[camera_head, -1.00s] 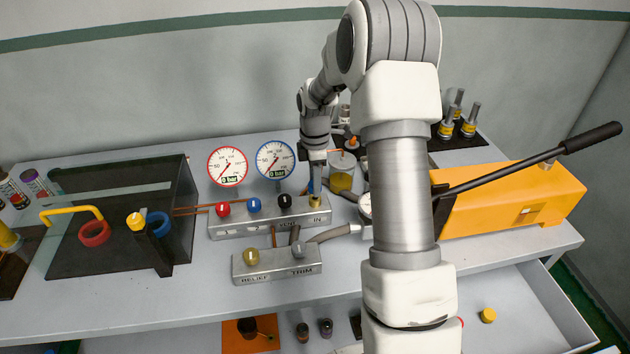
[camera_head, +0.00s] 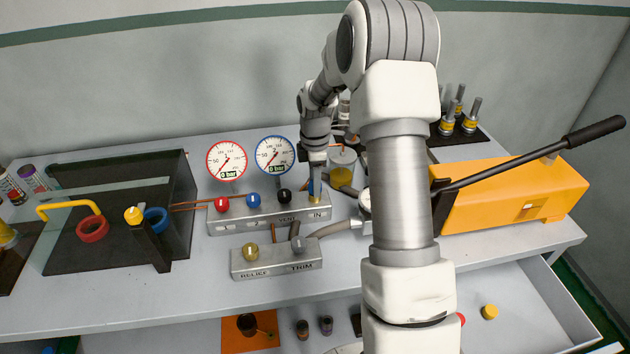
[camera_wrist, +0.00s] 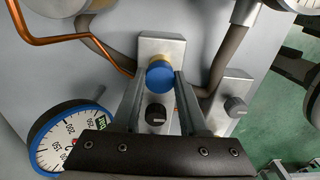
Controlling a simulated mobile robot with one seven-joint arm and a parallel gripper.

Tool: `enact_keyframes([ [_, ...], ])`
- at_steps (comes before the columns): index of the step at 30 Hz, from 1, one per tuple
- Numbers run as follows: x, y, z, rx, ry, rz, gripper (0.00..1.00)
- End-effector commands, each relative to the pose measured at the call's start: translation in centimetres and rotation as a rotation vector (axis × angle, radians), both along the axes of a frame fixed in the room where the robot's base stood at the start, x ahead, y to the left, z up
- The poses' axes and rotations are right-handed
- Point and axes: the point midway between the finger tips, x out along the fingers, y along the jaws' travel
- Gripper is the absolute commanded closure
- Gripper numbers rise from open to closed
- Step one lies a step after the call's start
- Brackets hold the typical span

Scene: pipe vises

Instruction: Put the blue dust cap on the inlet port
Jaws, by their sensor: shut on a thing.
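My gripper (camera_head: 316,178) is shut on the blue dust cap (camera_head: 314,188) at the right end of the upper silver block, marked IN. In the wrist view the cap (camera_wrist: 159,75) is between the two fingertips of my gripper (camera_wrist: 160,80). The brass inlet port (camera_head: 316,199) shows just below the cap, and its brass rim (camera_wrist: 155,59) peeks out beyond the cap in the wrist view. The cap is over the port, close to or touching it. I cannot tell whether it is seated.
A black knob (camera_head: 285,196) stands beside the port, with blue and red knobs further left. Two gauges rise behind. A glass jar (camera_head: 342,168) stands close right of my gripper. The lower RELIEF and TRIM block (camera_head: 276,263) lies in front. An open drawer is below.

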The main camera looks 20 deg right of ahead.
Motion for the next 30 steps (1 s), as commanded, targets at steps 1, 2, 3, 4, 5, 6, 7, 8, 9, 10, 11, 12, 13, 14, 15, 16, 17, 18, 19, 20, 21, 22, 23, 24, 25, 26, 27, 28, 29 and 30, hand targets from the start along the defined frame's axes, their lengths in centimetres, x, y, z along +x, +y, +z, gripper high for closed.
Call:
enact_keyframes([
  [1,0.0,0.0,-0.2,0.000,0.000,0.000,1.00],
  [2,0.0,0.0,-0.3,0.000,0.000,0.000,1.00],
  [3,0.0,0.0,-0.4,0.000,0.000,0.000,1.00],
  [4,0.0,0.0,-0.5,0.000,0.000,0.000,1.00],
  [5,0.0,0.0,-0.6,0.000,0.000,0.000,1.00],
  [6,0.0,0.0,-0.7,0.000,0.000,0.000,1.00],
  [7,0.0,0.0,-0.7,0.000,0.001,0.000,1.00],
  [8,0.0,0.0,-0.8,0.000,0.001,0.000,1.00],
  [9,0.0,0.0,-0.7,0.000,0.000,0.000,0.52],
  [10,0.0,0.0,-0.7,0.000,0.000,0.000,0.47],
  [11,0.0,0.0,-0.7,0.000,0.000,0.000,0.41],
  [12,0.0,0.0,-0.7,0.000,0.000,0.000,0.34],
  [13,0.0,0.0,-0.7,0.000,0.000,0.000,0.29],
  [14,0.0,0.0,-0.7,0.000,0.000,0.000,0.23],
  [15,0.0,0.0,-0.7,0.000,0.000,0.000,0.23],
  [16,0.0,0.0,-0.7,0.000,0.000,0.000,0.23],
  [17,0.0,0.0,-0.7,0.000,0.000,0.000,0.23],
  [18,0.0,0.0,-0.7,0.000,0.000,0.000,0.23],
  [19,0.0,0.0,-0.7,0.000,0.000,0.000,0.23],
  [20,0.0,0.0,-0.7,0.000,0.000,0.000,0.23],
  [21,0.0,0.0,-0.7,0.000,0.001,0.000,0.23],
  [22,0.0,0.0,-0.7,0.000,0.000,0.000,0.23],
  [23,0.0,0.0,-0.6,0.000,0.000,0.000,0.23],
  [24,0.0,0.0,-0.4,0.000,0.000,0.000,0.23],
  [25,0.0,0.0,-0.2,0.000,-0.001,0.000,0.23],
  [26,0.0,0.0,0.0,0.000,-0.001,0.000,0.23],
  [27,0.0,0.0,0.5,0.000,-0.001,0.000,0.23],
  [28,0.1,0.0,0.9,0.000,-0.002,0.000,0.23],
  [29,0.1,0.0,1.4,-0.001,-0.003,0.000,0.23],
  [30,0.1,0.0,2.2,-0.002,-0.004,0.000,0.23],
])
